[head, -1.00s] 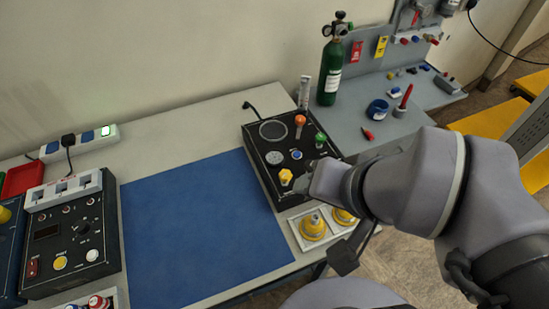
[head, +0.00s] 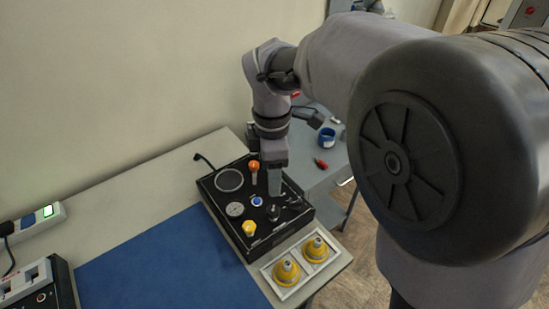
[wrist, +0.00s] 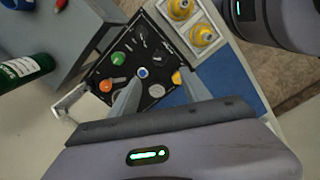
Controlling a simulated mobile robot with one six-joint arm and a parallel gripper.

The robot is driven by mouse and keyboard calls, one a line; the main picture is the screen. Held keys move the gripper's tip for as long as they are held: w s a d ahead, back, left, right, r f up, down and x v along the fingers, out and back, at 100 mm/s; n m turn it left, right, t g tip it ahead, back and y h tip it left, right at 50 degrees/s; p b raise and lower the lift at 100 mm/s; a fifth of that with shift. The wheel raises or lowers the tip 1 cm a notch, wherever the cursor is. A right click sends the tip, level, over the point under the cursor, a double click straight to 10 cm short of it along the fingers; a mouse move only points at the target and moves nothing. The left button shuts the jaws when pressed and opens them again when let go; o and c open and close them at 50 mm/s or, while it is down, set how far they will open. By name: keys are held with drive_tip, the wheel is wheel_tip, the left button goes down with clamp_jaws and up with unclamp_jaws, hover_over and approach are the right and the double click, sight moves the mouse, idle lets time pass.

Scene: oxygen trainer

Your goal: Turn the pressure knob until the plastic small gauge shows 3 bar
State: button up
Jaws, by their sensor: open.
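The black panel box (head: 222,221) stands on the bench. It carries a small grey round gauge (head: 235,209), also partly visible in the wrist view (wrist: 157,90); its reading is too small to tell. Its knobs are orange (head: 254,166), blue (head: 257,201), yellow (head: 249,228), black (head: 273,212) and green (wrist: 118,58). Labels are unreadable, so I cannot tell which is the pressure knob. My gripper (head: 275,192) points down over the panel's right part, hiding the green knob in the head view. In the wrist view my gripper (wrist: 162,74) has its fingers apart with nothing held.
A white tray with two yellow-domed parts (head: 287,271) sits beside the panel's front. A blue mat (head: 165,268) lies to its left. My arm covers much of the head view's right side.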

sight(273, 210)
wheel_tip(273, 210, down, 14)
drive_tip(key=b, duration=0.5)
drive_tip(key=shift+r, duration=0.1)
clamp_jaws()
